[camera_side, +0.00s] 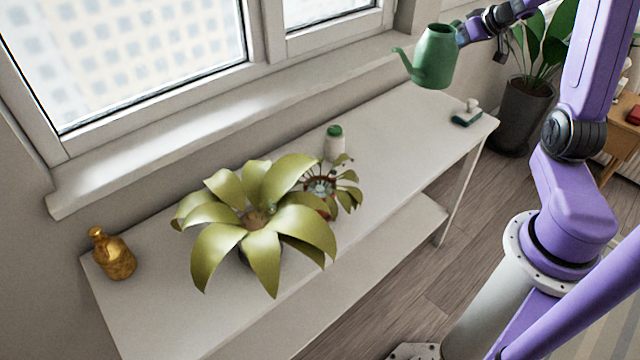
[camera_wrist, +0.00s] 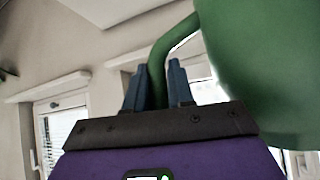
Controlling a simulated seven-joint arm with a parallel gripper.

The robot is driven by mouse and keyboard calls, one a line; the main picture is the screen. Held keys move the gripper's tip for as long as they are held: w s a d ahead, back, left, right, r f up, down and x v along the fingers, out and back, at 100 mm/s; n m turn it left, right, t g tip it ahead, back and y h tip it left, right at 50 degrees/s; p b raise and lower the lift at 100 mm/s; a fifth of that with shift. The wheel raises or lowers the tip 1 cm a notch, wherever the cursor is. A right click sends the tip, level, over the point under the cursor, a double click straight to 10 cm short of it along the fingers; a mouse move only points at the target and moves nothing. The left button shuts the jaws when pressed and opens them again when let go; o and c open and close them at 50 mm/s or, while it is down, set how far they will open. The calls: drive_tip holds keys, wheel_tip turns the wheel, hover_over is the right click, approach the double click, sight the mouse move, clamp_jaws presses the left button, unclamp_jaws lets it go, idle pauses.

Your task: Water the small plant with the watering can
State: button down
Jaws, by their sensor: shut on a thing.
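The green watering can (camera_side: 433,57) is held up above the far right end of the white table, roughly upright, with its spout pointing left. My gripper (camera_side: 464,34) is shut on its handle; in the wrist view the blue fingers (camera_wrist: 159,86) close around the green handle (camera_wrist: 157,62), with the can's body (camera_wrist: 270,60) at the right. The small plant (camera_side: 345,190) stands on the table behind and to the right of a large plant (camera_side: 258,215), which partly hides it and its reddish pot. The can is well away from both plants.
The white table (camera_side: 400,130) also bears a golden bottle (camera_side: 113,256) at the left, a white jar with a green lid (camera_side: 334,143) behind the small plant, and a green brush-like item (camera_side: 467,113) at the right end. A window sill (camera_side: 200,130) runs behind.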

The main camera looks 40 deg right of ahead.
drive_tip(key=w+a+r+n+y, duration=0.25)
drive_tip(key=w+a, duration=0.25)
drive_tip(key=w, duration=0.6)
drive_tip(key=w+a+r+n+y, duration=0.1)
drive_tip(key=w+a+n+y, duration=0.3)
drive_tip(key=w, duration=0.7)
drive_tip(key=w+a+f+n+g+y, duration=0.1)
drive_tip(key=w+a+f+n+g, duration=0.3)
drive_tip(key=a, duration=0.6)
drive_tip(key=w+a+r+n+t+y, duration=0.1)
drive_tip(key=w+a, duration=0.4)
drive_tip(key=a, duration=0.5)
drive_tip(key=shift+w+f, duration=0.1)
drive_tip(key=shift+f, duration=2.6)
drive_tip(key=shift+r, duration=0.15)
